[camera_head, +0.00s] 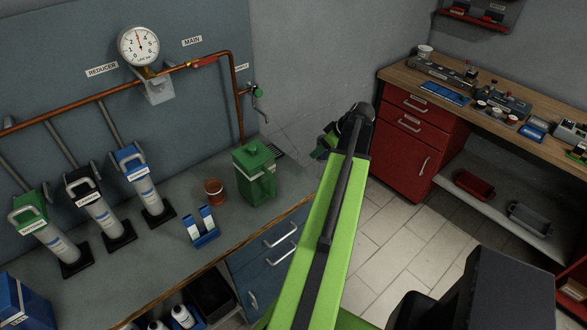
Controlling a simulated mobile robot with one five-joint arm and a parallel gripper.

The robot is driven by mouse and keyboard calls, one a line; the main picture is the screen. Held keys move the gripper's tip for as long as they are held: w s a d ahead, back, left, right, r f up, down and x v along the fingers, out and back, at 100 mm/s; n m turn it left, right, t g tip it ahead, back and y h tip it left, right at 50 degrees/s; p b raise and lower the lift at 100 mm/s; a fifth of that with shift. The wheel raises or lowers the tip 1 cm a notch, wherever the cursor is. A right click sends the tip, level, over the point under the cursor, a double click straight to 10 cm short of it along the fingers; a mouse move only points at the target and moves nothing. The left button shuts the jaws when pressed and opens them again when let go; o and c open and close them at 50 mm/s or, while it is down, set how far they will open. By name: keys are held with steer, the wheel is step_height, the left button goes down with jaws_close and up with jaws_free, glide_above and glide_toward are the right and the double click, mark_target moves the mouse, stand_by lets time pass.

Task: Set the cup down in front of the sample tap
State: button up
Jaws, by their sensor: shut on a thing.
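The sample tap (257,91), with a green handle, sticks out from the wall panel at the end of the copper pipe. Below it, a dark grate (272,149) shows at the back of the grey bench, behind the green box. My gripper (322,148) is seen only in part, beyond the far end of my green arm, right of the grate and near the bench's right end. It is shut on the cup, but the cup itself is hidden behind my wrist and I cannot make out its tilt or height.
A green lidded box (255,171) stands on the bench before the grate. A brown pot (214,191) and a blue rack (201,228) are left of it. A wooden-topped bench (400,72) with a white cup (425,51) is at right.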

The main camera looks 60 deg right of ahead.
steer(key=w+a+f+b, duration=0.1)
steer(key=w+f+b, duration=0.1)
steer(key=w, duration=0.1)
steer(key=w+a+f+b, duration=0.1)
steer(key=w+f+b, duration=0.1)
steer(key=w, duration=0.1)
steer(key=w+a+f+b, duration=0.1)
steer(key=w+f+b, duration=0.2)
steer(key=w, duration=0.1)
steer(key=shift+w+a+f, duration=0.1)
steer(key=shift+a, duration=0.05)
steer(key=shift+w+a+f, duration=0.1)
steer(key=shift+w+a, duration=0.05)
steer(key=shift+w, duration=0.3)
step_height(320, 180, down, 4)
steer(key=b, duration=0.4)
steer(key=shift+f, duration=0.15)
steer(key=o, duration=1.5)
steer(key=shift+r, duration=0.2)
steer(key=shift+s+r+p, duration=0.1)
steer(key=shift+r+p, duration=0.2)
steer(key=p+v, duration=0.9)
steer(key=v, duration=0.2)
steer(key=shift+s+a+r+p, duration=0.15)
steer(key=shift+s+r+p, duration=0.05)
steer(key=shift+p, duration=0.1)
